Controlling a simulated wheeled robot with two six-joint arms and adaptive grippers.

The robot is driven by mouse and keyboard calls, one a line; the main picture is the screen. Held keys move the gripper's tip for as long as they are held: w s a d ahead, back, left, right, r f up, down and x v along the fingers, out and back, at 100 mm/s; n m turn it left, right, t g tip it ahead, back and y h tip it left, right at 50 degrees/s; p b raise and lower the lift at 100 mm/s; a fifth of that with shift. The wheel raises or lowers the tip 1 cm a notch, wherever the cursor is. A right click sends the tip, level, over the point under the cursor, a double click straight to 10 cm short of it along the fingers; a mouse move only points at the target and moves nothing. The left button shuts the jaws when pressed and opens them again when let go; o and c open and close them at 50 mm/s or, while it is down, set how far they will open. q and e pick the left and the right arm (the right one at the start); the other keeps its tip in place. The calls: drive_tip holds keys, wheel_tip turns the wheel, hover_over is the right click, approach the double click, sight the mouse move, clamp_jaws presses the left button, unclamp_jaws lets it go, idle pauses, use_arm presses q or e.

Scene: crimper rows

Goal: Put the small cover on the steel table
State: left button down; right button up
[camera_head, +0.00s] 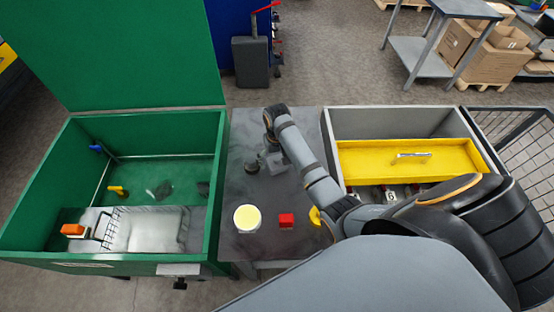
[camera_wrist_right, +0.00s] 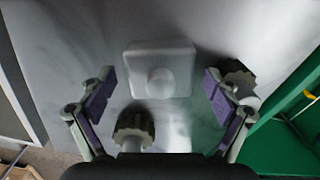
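A pale grey square piece with a round knob, which looks like the small cover (camera_wrist_right: 174,52), lies flat on the grey steel table (camera_wrist_right: 65,40) in the right wrist view. My right gripper (camera_wrist_right: 159,77) is open, with one finger on each side of the cover and gaps between. In the head view my right gripper (camera_head: 268,161) is low over the steel table (camera_head: 240,200), left of the middle. I cannot tell the cover from the gripper there. My left gripper is not in view.
Dark ridged knobs (camera_wrist_right: 133,126) stand close to the cover.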

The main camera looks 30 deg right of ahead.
sight(277, 158)
drive_tip(key=shift+r, duration=0.4)
wheel_tip(277, 158, up, 8)
drive_tip(key=shift+w+f+b, duration=0.1)
drive_tip(key=shift+f+b, duration=0.05)
drive_tip(key=shift+b, duration=0.15)
use_arm(q)
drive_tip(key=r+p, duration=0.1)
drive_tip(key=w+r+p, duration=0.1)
drive_tip(key=p, duration=0.1)
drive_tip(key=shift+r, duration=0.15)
use_arm(e)
wheel_tip(277, 158, up, 4)
drive_tip(key=shift+f, duration=0.1)
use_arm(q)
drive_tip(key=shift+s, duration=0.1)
